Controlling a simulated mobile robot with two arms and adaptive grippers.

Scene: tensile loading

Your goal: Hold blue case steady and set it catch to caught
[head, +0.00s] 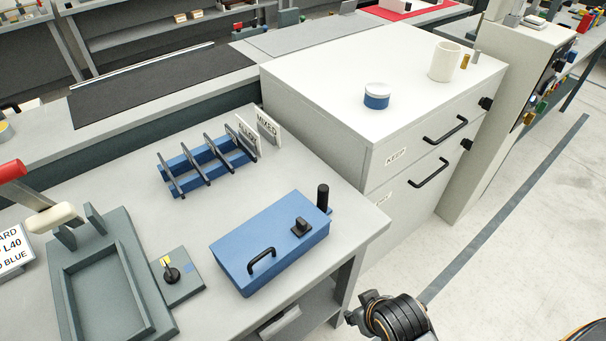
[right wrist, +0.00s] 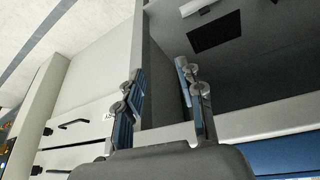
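The blue case (head: 270,240) lies shut on the grey bench near its front right corner. A black handle (head: 262,261) is on its front left side and a small black catch (head: 301,227) sits on its lid near the right end; its exact setting is too small to tell. A black post (head: 323,198) stands at the case's far right end. My right gripper (right wrist: 160,80) is open and empty in the right wrist view, with its fingers spread. In the head view only a dark part of my arm shows at the bottom. My left gripper is out of view.
A blue rack (head: 190,165) with dark dividers stands behind the case. A grey fixture tray (head: 105,290) and a small plate with a black knob (head: 172,274) lie to the left. A white drawer cabinet (head: 330,75) holds a lidded jar (head: 377,96) and a mug (head: 444,62).

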